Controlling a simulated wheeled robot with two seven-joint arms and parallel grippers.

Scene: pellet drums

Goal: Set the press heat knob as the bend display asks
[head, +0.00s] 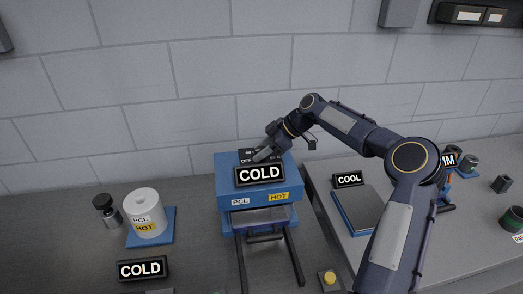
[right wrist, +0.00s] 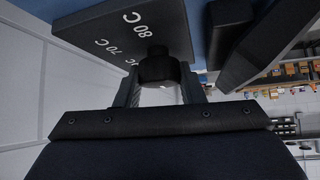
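The blue press (head: 228,190) stands at the middle of the bench, with PCL and HOT labels and a black COLD sign (head: 260,175) on its front. Behind the sign is a dark dial plate (head: 246,154); in the right wrist view the plate (right wrist: 105,38) reads 80 C and 70 C. The black heat knob (right wrist: 160,66) sits by that plate. My right gripper (head: 264,155) is at the press top, its fingers (right wrist: 160,88) on both sides of the knob and seemingly touching it. The knob's pointer is hidden. No bend display is clearly readable. My left gripper is out of view.
A white PCL HOT spool (head: 146,210) stands on a blue base at left, beside a dark knobbed object (head: 106,211) and another COLD sign (head: 142,269). Right of the press are a COOL sign (head: 348,179), a dark plate (head: 362,208) and an MM sign (head: 449,160) partly behind my arm.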

